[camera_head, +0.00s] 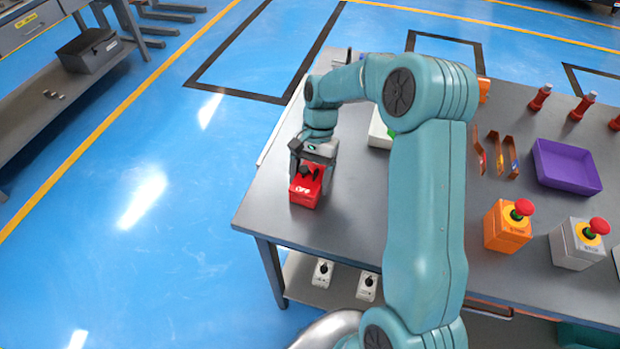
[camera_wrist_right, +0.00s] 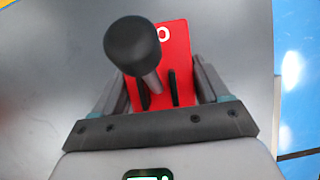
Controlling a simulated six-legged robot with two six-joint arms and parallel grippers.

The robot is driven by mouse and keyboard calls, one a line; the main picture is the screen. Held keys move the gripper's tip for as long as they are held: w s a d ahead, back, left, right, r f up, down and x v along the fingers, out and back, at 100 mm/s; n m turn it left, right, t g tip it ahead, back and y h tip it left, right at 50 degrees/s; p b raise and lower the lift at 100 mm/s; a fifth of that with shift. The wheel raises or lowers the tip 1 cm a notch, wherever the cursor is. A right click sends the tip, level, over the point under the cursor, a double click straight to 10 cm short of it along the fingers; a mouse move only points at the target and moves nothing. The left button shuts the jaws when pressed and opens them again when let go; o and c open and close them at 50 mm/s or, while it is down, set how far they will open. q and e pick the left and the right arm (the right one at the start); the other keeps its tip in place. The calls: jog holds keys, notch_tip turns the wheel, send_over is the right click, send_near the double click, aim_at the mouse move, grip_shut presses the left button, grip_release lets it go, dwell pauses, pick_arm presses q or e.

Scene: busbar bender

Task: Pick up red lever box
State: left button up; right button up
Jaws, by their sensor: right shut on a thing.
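The red lever box (camera_head: 304,193) is at the left end of the grey table, with white lettering on its front. It also shows in the wrist view (camera_wrist_right: 178,62), with its black-knobbed lever (camera_wrist_right: 133,46) standing up in front of the red face. My right gripper (camera_head: 307,172) is over the box from above, with its fingers on either side of it, shut on it. I cannot tell whether the box touches the table or is slightly above it. The underside of the box is hidden. My left gripper is not in view.
On the table (camera_head: 262,205) are an orange button box (camera_head: 505,230), a grey button box (camera_head: 572,250), a purple tray (camera_head: 566,180) and several red-topped pieces at the back right. A white container (camera_head: 378,134) is partly behind my arm. The table's left front corner is clear.

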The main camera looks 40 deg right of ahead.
notch_tip(320, 180, up, 19)
jog(key=n+h, duration=0.8)
jog(key=n, duration=1.7)
send_near(317, 174)
jog(key=x, duration=0.5)
jog(key=shift+d+f, duration=0.1)
jog(key=shift+f, duration=0.2)
notch_tip(317, 174, down, 5)
jog(key=shift+r, duration=0.1)
